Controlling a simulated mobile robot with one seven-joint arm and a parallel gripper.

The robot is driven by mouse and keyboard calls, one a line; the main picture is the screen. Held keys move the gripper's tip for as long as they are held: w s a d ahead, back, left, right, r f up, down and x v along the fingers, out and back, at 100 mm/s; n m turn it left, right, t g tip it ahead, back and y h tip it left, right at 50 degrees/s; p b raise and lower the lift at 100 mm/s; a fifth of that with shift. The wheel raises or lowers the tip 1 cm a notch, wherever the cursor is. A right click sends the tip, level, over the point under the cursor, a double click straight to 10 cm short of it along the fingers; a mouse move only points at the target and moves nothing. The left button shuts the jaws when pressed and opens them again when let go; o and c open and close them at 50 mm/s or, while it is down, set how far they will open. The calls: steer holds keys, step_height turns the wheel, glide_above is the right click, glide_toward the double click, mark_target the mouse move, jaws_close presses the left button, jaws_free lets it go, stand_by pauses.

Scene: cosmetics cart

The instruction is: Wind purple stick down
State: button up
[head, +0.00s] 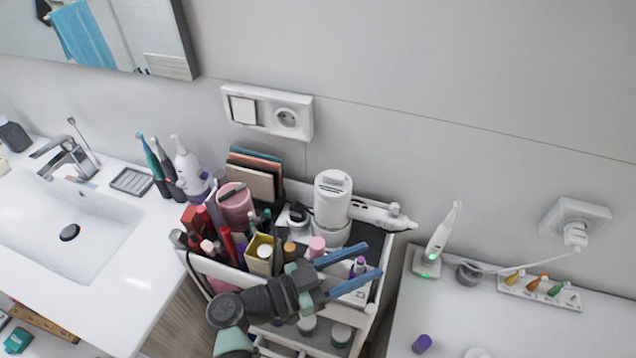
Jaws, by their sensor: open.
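The purple stick (358,266) is a small upright tube with a purple tip, standing near the right front corner of the white cart (365,318). My gripper (373,260) reaches in from the lower left, its two blue fingers spread apart. In the head view the stick shows between the fingers. I cannot tell whether either finger touches it, or how their heights compare. The lower part of the stick is partly hidden by the near finger. A loose purple cap (422,343) lies on the right-hand white counter.
The cart top is crowded: a pink cup (235,205), a yellow box (261,255) and a tall white hair dryer (332,206). A pink-topped bottle (317,247) stands close left of my fingers. The right counter (470,310) has free room.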

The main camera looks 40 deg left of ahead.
steer(key=b+v, duration=0.3)
steer(key=v, duration=0.9)
steer(key=shift+s+a+b, duration=0.2)
steer(key=shift+s+b, duration=0.1)
steer(key=shift+s, duration=0.05)
